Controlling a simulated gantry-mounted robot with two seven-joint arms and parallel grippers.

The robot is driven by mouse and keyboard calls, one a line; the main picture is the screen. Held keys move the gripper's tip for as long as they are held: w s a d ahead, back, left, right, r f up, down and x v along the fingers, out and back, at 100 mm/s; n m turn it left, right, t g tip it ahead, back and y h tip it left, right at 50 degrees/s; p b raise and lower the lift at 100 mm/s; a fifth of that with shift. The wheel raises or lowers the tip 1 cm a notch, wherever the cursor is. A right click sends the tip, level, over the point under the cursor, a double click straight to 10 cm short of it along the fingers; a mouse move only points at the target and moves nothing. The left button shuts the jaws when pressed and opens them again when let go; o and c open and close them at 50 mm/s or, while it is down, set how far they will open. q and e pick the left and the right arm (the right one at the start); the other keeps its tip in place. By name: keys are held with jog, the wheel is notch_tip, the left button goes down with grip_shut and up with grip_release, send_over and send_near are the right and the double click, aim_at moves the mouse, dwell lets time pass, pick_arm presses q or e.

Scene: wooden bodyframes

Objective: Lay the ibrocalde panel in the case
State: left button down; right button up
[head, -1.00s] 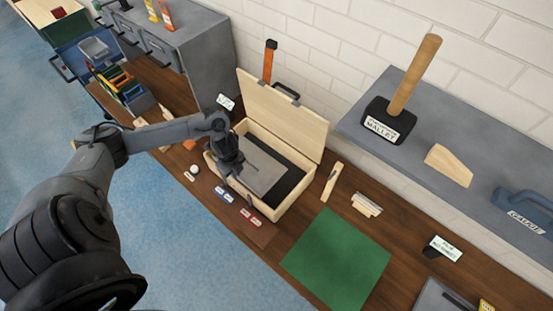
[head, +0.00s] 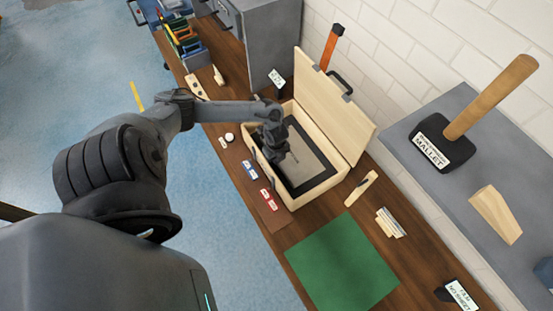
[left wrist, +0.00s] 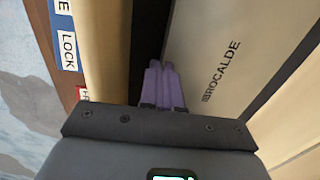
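The ibrocalde panel (head: 312,156) is a flat grey sheet lying inside the open wooden case (head: 318,195), with black lining showing around it. Its lettering faces up in the left wrist view, where the panel (left wrist: 222,50) is to the right of my fingers. My left gripper (head: 281,158) is over the left part of the case, pointing down. In the wrist view my left gripper's purple fingers (left wrist: 162,66) are together beside the panel's edge, over the dark lining. Nothing shows between them; whether they touch the panel I cannot tell. My right gripper is not in view.
The case lid (head: 335,100) stands open at the back. Blue and red labelled tags (head: 250,170) lie in front of the case. A green mat (head: 343,265) and a wooden piece (head: 361,188) lie to the right. A grey shelf (head: 400,140) holds a mallet (head: 432,140).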

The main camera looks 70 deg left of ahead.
pick_arm(q)
jog(key=shift+f, duration=0.2)
jog(key=shift+f, duration=0.1)
jog(key=c, duration=1.4)
grip_release()
jog(key=shift+o, duration=0.2)
